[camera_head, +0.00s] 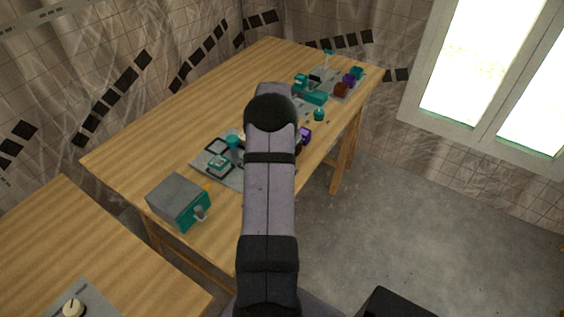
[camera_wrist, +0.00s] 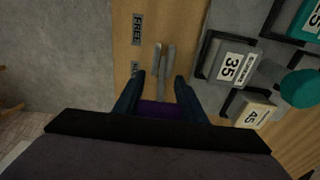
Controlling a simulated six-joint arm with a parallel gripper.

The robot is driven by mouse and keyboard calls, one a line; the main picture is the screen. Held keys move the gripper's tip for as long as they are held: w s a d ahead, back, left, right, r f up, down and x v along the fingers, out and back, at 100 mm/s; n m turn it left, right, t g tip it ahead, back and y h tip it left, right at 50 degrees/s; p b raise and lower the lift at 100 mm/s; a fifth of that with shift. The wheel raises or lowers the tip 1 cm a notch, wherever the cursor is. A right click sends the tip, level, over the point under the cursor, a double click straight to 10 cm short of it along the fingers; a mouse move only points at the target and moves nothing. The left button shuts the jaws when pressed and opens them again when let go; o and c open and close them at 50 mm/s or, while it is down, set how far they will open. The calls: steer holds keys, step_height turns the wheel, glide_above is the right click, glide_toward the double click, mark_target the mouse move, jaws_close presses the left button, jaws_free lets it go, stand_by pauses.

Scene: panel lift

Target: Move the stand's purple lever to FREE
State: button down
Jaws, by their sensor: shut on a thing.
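In the wrist view my gripper (camera_wrist: 158,85) is shut on the purple lever (camera_wrist: 160,110), whose purple part sits between the two dark fingers. Two thin grey metal bars (camera_wrist: 160,65) stand out beyond it. A grey label reading FREE (camera_wrist: 138,28) lies on the wood ahead and left of the fingers. A second label (camera_wrist: 134,69) lies nearer, mostly hidden by the left finger. In the head view my arm covers the gripper; a purple piece (camera_head: 305,135) shows at the arm's right edge, and I cannot tell if it is the lever.
Right of the gripper in the wrist view are a dark block with a 35 label (camera_wrist: 230,66), a 45 label (camera_wrist: 254,114) and a teal knob (camera_wrist: 300,88). A grey-teal box (camera_head: 178,199) stands on the wooden table (camera_head: 150,130).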

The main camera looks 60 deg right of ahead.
steer(key=shift+a+h+b, duration=0.35)
steer(key=shift+h+b, duration=0.75)
steer(key=shift+b, duration=1)
steer(key=h+b, duration=0.1)
steer(key=b, duration=0.2)
steer(key=h+b, duration=0.1)
steer(key=b, duration=0.3)
steer(key=shift+w+a, duration=0.1)
steer(key=shift+a, duration=0.2)
steer(key=h+b, duration=0.2)
steer(key=b, duration=0.6)
steer(key=a+h+b, duration=0.1)
steer(key=h+b, duration=0.1)
steer(key=b, duration=0.7)
steer(key=shift+a, duration=0.2)
steer(key=h+b, duration=0.1)
steer(key=b, duration=0.4)
steer(key=shift+a+r, duration=0.1)
steer(key=shift+a, duration=0.1)
steer(key=shift+r+b, duration=0.1)
steer(key=shift+b, duration=0.5)
steer(key=b, duration=0.1)
steer(key=h+b, duration=0.1)
steer(key=b, duration=0.1)
steer(key=shift+a+r, duration=0.15)
steer(key=shift+r, duration=0.1)
steer(key=c, duration=1.4)
jaws_free()
